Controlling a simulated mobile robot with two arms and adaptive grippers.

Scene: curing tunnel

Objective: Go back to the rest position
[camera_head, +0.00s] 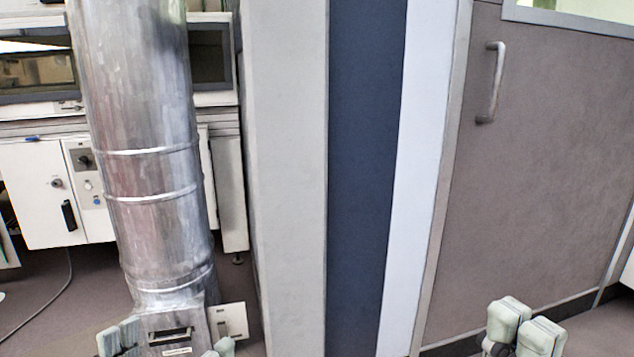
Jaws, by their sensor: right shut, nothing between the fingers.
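My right gripper (524,325) shows at the bottom right, with its two pale green fingertips close together. It is shut and empty, in front of the brown door. My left gripper (170,343) shows only in part at the bottom left. Its pale fingertips stand well apart, one on each side of the metal duct's base in the picture, and it looks open. I see nothing held between them. The rest of both arms is out of the frame.
A large shiny metal duct (155,150) stands at the left. Behind it is a white machine cabinet (38,195) with knobs. A pale and dark blue wall column (365,180) fills the middle. A brown door (560,160) with a metal handle (492,85) is at the right.

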